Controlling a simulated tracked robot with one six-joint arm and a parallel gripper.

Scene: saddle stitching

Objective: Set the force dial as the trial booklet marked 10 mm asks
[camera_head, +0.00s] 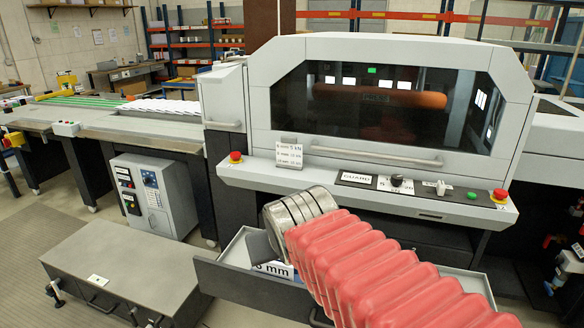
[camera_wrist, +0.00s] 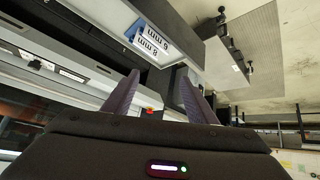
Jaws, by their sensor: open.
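The force dial appears to be the black knob (camera_head: 397,180) on the machine's front ledge. The small label by it is partly legible, and its setting is too small to read. A white card (camera_head: 289,153) with lines of mm and kN values stands on the ledge, left of the dial. An open drawer (camera_head: 240,283) below holds a label ending in "mm" (camera_head: 273,269), partly hidden by my wrist. Two such labels (camera_wrist: 152,42) show upside down in the wrist view, their digit unclear. I cannot make out a 10 mm booklet. My gripper (camera_wrist: 158,95) is open and empty, above the drawer.
Red stop buttons (camera_head: 236,157) sit at the ledge's ends. A pale knob (camera_head: 440,187) and green button (camera_head: 472,195) are right of the dial. A handle bar (camera_head: 375,156) crosses below the window.

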